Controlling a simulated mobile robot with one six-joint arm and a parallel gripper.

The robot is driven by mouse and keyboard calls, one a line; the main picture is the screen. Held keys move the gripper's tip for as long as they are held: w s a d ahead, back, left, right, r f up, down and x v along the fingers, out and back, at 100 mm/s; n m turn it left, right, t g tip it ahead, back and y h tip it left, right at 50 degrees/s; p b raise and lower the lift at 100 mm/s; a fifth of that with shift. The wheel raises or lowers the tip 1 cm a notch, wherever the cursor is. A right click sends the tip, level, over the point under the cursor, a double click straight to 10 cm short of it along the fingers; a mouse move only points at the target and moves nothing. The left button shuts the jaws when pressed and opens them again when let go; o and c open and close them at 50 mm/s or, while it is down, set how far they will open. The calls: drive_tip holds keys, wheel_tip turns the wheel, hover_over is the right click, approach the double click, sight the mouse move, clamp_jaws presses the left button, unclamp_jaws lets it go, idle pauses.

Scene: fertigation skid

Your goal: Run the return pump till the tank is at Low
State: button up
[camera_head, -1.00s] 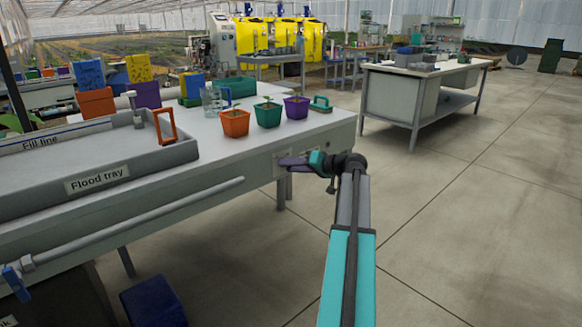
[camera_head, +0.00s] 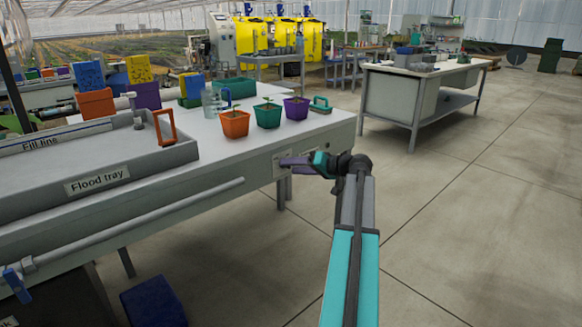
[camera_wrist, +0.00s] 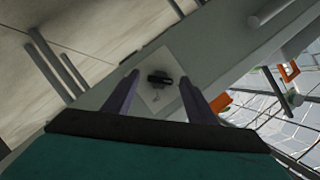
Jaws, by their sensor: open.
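My gripper (camera_head: 284,161) is at the front corner of the grey bench, close to a pale switch plate (camera_head: 281,163) on its side. In the wrist view, the plate (camera_wrist: 148,92) carries a small black knob (camera_wrist: 160,79). My open purple fingers (camera_wrist: 159,84) appear on either side of the knob with nothing between them; contact cannot be told. A dark tank (camera_head: 55,300) is partly in view under the bench at lower left, its label cut off. Its level is not visible. The return pump cannot be made out.
The flood tray (camera_head: 90,200) lies on the bench, with a pipe and blue valve handle (camera_head: 16,284) below. Orange (camera_head: 235,124), green (camera_head: 267,116) and purple pots (camera_head: 296,108) stand near the bench corner. A blue box (camera_head: 152,302) is on the floor. Floor to the right is clear.

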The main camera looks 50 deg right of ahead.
drive_tip(key=p+v, duration=0.3)
drive_tip(key=v, duration=0.9)
idle(0.3)
drive_tip(key=w+a+f+g+y+p, duration=0.25)
drive_tip(key=w+a+f+p, duration=0.25)
drive_tip(key=a+f, duration=0.55)
drive_tip(key=w+a+f+g+y+p, duration=0.1)
drive_tip(key=w+a+f+g+p, duration=0.35)
drive_tip(key=a+f, duration=0.6)
drive_tip(key=s+a+f+n+g+p, duration=0.1)
drive_tip(key=s+a+f+g+p, duration=0.25)
drive_tip(key=a, duration=0.75)
drive_tip(key=s+a+f+n+g+p, duration=0.1)
drive_tip(key=s+a+f+g+p, duration=0.3)
drive_tip(key=a, duration=0.7)
drive_tip(key=s+a+f+n+g+h+p, duration=0.2)
drive_tip(key=s+a+p, duration=0.3)
drive_tip(key=s, duration=0.7)
drive_tip(key=s+a+f+n+g+h+p, duration=0.3)
drive_tip(key=s+a+h+p, duration=0.1)
drive_tip(key=s+a, duration=0.5)
drive_tip(key=shift+s+a+f+p, duration=0.3)
drive_tip(key=shift+s+p, duration=0.45)
drive_tip(key=shift+s, duration=0.65)
